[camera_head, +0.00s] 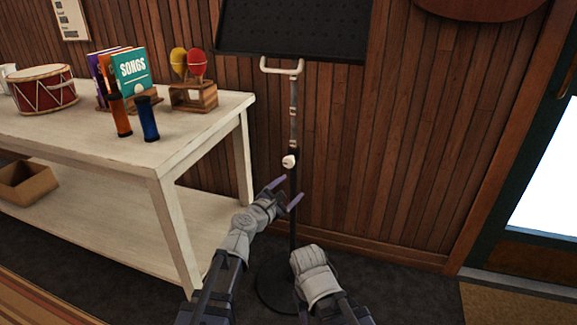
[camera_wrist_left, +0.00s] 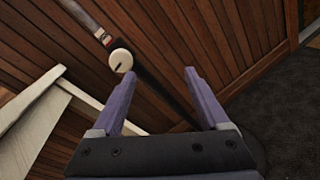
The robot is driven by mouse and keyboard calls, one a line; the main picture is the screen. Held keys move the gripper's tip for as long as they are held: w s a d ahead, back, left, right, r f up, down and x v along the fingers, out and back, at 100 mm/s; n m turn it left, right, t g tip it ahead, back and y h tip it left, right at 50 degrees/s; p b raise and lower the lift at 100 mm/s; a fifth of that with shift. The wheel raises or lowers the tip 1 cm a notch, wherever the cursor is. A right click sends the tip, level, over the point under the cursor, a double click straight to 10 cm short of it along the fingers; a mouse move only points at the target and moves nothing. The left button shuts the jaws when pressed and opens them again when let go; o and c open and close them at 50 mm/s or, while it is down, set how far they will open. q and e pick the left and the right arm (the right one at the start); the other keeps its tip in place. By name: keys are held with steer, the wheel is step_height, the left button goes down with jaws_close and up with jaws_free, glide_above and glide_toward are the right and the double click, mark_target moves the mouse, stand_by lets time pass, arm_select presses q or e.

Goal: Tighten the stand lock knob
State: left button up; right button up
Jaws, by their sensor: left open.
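The stand lock knob (camera_head: 289,161) is a small white round knob on the pole (camera_head: 293,207) of a black music stand. It also shows in the left wrist view (camera_wrist_left: 120,60), beyond the left fingertip and left of the jaw gap. My left gripper (camera_head: 285,190) is open and empty, a little below the knob and apart from it. Its purple fingers also show in the left wrist view (camera_wrist_left: 158,76). My right arm's grey wrist (camera_head: 315,275) is low, right of the pole; its fingers cannot be made out.
A white table (camera_head: 115,150) stands close on the left, with a drum (camera_head: 43,92), shakers, maracas and songbooks on it. The stand's black desk (camera_head: 295,30) is above and its round base (camera_head: 275,285) is on the floor. A wood-panelled wall is behind.

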mark_target(288, 164)
arm_select(q)
steer(key=shift+w+a+r+n+t+y, duration=0.1)
steer(key=shift+w+r+n+t+y, duration=0.35)
steer(key=shift+w+n, duration=1.15)
steer(key=shift+w+d+r+n+t+y, duration=0.1)
steer(key=shift+w+r+n+t+y, duration=0.35)
steer(key=shift+w+n, duration=1.2)
steer(key=shift+w+a+r+n+t+y, duration=0.1)
steer(key=shift+w+r+n+t+y, duration=0.35)
steer(key=shift+w+n, duration=1.15)
steer(key=shift+w+m, duration=0.4)
steer(key=shift+m, duration=0.05)
jaws_close()
